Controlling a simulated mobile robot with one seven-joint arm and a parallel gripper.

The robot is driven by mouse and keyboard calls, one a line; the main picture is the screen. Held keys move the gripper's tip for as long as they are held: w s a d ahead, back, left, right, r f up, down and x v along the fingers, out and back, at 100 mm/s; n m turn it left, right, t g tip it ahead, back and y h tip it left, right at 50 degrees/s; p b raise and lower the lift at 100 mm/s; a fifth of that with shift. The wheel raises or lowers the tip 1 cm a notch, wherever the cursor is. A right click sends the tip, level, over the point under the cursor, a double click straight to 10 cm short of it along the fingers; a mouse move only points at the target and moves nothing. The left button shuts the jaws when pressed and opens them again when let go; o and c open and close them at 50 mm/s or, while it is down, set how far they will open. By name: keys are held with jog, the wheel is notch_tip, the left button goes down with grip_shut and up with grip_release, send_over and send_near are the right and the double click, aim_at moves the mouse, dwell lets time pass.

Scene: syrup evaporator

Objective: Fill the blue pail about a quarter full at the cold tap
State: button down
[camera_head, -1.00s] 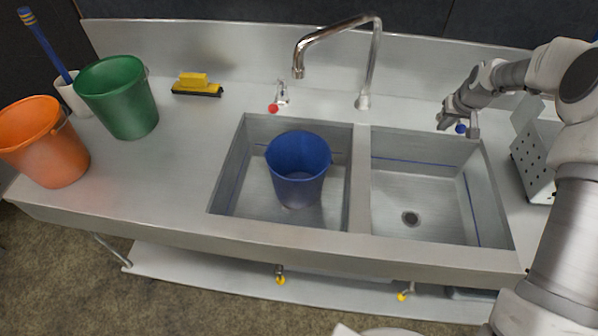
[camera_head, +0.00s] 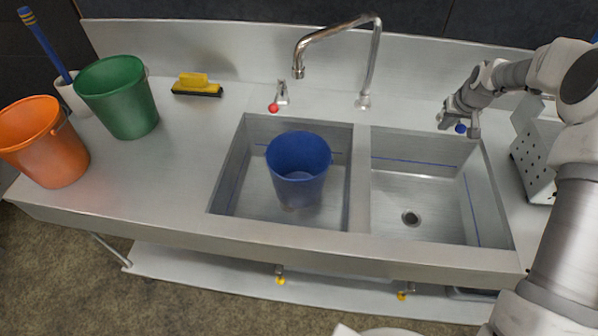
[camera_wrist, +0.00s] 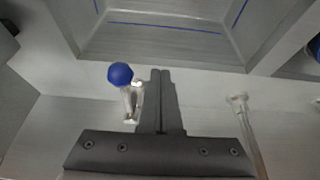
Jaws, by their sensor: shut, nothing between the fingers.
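The blue pail (camera_head: 298,185) stands upright in the left basin (camera_head: 232,190), below the end of the chrome swivel spout (camera_head: 298,68). No water stream shows at the spout. I cannot tell whether there is water in the pail. The cold tap's blue knob (camera_head: 460,128) is at the back of the right basin; it also shows in the wrist view (camera_wrist: 120,75). My gripper (camera_head: 452,112) is at this tap. In the wrist view my gripper's fingers (camera_wrist: 160,72) are shut and empty, just to the right of the blue knob; contact is unclear.
A red-knobbed tap (camera_head: 275,106) is behind the left basin. A green bucket (camera_head: 122,105), an orange bucket (camera_head: 50,150) and a yellow brush (camera_head: 195,85) sit on the left counter. The right basin (camera_head: 420,190) is empty. A perforated metal box (camera_head: 535,165) stands at the right.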

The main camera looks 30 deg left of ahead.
jog(key=shift+w+d, duration=0.5)
jog(key=shift+d, duration=0.4)
jog(key=shift+w+d, duration=0.15)
jog(key=shift+d, duration=0.05)
jog(key=shift+w+d, duration=0.5)
jog(key=shift+d, duration=0.25)
jog(key=shift+w+d, duration=0.45)
jog(key=shift+d, duration=0.3)
jog(key=shift+w+d, duration=0.15)
jog(key=shift+d, duration=0.05)
jog(key=shift+r+p, duration=1.35)
jog(key=shift+r, duration=1.75)
jog(key=w+d+p, duration=0.3)
jog(key=w+d, duration=0.3)
jog(key=d, duration=0.1)
notch_tip(320, 180, down, 6)
jog(key=b, duration=0.4)
jog(key=shift+s+a+b, duration=0.2)
jog(key=shift+b, duration=0.15)
dwell(0.4)
